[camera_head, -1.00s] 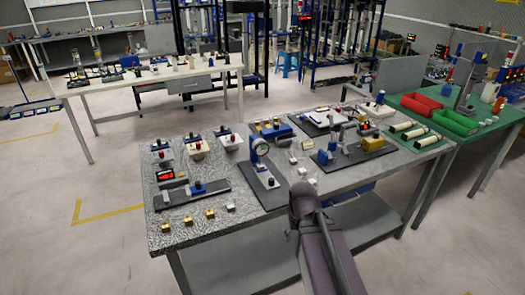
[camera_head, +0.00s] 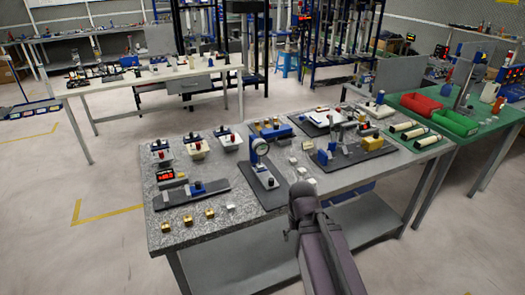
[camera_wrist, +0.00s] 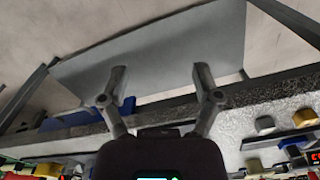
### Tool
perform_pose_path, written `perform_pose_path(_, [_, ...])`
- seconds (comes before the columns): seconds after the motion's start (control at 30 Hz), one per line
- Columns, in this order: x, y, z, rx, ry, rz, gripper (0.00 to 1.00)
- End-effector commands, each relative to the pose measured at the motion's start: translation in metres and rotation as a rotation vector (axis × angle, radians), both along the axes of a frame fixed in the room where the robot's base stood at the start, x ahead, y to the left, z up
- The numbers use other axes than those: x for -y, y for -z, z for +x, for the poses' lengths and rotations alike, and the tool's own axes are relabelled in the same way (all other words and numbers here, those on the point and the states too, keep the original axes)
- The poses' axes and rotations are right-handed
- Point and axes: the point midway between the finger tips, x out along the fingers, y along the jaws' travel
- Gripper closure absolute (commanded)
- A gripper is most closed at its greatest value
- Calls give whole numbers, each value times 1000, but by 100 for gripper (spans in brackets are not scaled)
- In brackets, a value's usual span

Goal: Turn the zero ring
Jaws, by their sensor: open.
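The dial gauge (camera_head: 259,147) with a pale round face stands on a blue stand with a dark base plate, near the middle of the front speckled table (camera_head: 245,205). Its zero ring is too small to make out apart from the dial. My gripper (camera_wrist: 160,72) is open and empty in the wrist view, its two fingers wide apart over the grey lower shelf (camera_wrist: 225,35). In the head view my arm hangs at the table's front edge, right of and nearer than the gauge, and hides most of the gripper. The gauge is not clearly seen in the wrist view.
A red-digit display (camera_head: 166,174) and a dark slide fixture (camera_head: 192,194) lie left of the gauge. Brass blocks (camera_head: 188,221) line the front left. A fixture with a yellow block (camera_head: 373,143) stands to the right. Small white blocks (camera_head: 302,171) sit beside the gauge base.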

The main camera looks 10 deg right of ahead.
Motion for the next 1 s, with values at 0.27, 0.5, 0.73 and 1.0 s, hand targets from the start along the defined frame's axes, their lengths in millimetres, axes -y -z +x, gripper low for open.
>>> perform_pose_path(0.27, [-17, 8, 21, 84, -36, 104, 0])
perform_pose_path(0.5, [-55, 9, 68, 301, -86, 333, 0])
perform_pose_path(0.73, [-84, -9, 119, 568, -76, 555, 0])
perform_pose_path(1.0, [-88, -44, 173, 880, 35, 752, 0])
